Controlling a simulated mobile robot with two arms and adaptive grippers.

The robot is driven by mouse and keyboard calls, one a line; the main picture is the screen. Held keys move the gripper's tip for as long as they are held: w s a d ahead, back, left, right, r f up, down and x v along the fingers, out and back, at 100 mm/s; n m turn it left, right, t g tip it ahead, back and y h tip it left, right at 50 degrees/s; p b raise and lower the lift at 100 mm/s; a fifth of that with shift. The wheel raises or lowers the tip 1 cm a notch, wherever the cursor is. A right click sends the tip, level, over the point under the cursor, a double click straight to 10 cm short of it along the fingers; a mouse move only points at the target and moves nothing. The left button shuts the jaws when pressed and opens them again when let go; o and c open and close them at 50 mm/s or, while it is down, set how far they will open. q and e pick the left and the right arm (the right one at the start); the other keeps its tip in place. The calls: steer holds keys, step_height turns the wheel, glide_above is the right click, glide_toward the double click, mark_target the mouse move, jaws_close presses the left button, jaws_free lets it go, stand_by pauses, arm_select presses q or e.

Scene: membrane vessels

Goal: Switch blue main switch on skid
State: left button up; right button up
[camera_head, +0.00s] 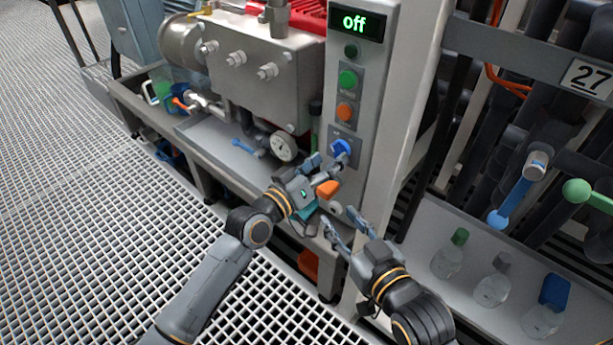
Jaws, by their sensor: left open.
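The blue main switch (341,147) sits low on the grey control panel (369,50) of the skid. A display (355,22) at the top of the panel reads "off" in green. My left gripper (328,164) is open, with its fingertips close to the blue switch, just below and left of it. I cannot tell whether they touch it. My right gripper (339,222) is lower, in front of the panel's lower part, with its two fingers apart and nothing between them.
A green button (348,79) and an orange button (345,112) sit above the switch. A pressure gauge (284,147) is left of the panel. Several bottles, one with a blue cap (553,291), stand on the right shelf. Grating floor (80,200) is open at left.

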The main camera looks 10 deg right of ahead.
arm_select(q)
steer(key=v, duration=0.9)
steer(key=shift+s+a, duration=0.1)
steer(key=shift+s, duration=0.05)
